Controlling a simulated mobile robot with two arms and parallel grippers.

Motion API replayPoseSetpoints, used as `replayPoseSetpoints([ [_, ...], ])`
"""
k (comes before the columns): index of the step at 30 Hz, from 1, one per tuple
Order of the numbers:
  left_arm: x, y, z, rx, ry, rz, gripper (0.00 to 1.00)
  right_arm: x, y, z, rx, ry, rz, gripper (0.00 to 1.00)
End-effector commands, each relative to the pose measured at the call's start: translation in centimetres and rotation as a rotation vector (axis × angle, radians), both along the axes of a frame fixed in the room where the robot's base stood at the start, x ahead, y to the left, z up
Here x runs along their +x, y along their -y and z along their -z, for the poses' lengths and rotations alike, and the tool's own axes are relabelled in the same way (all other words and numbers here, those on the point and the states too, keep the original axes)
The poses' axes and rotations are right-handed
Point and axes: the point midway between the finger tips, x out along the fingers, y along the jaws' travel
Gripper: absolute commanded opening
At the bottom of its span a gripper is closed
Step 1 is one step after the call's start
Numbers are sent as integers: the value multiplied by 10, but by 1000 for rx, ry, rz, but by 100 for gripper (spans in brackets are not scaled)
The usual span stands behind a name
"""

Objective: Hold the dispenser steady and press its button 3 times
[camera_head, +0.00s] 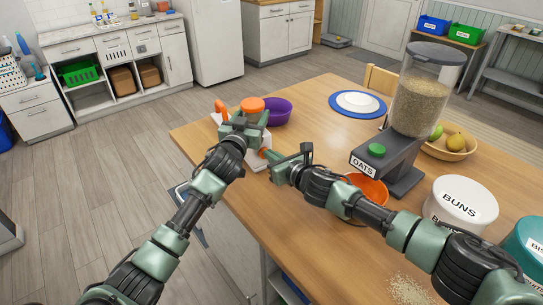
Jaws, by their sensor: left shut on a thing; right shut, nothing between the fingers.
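The oats dispenser (398,160) stands on the right half of the table, with a clear hopper (420,95) of grain, a dark base and a green button (377,149) above its OATS label. An orange bowl (368,191) sits under its front. My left gripper (243,124) is at the table's left side, well away from this dispenser, shut on a white object with an orange top (252,104); the gripper hides much of it, so I cannot tell what it is. My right gripper (284,160) is shut and empty, between that object and the oats dispenser, left of the green button.
A purple bowl (277,111) stands behind my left gripper. A blue plate (339,107) with a white dish is farther back. A fruit bowl (455,148), a BUNS tin (460,204) and a teal tin (527,245) are at right. Loose grain (408,290) lies near the front.

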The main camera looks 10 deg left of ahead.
Motion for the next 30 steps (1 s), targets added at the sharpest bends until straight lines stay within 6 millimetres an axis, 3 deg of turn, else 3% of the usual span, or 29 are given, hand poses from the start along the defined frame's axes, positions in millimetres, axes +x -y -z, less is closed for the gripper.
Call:
replayPoseSetpoints([
  [14,-1,3,5,-1,-8,4,0,17,-14,-1,-1,1,4,0],
  [23,-1,6,6,-10,-8,10,0,16,-14,-2,1,2,2,0],
  [30,-1,6,6,-11,-8,10,0,1,-2,-1,0,1,-1,0],
])
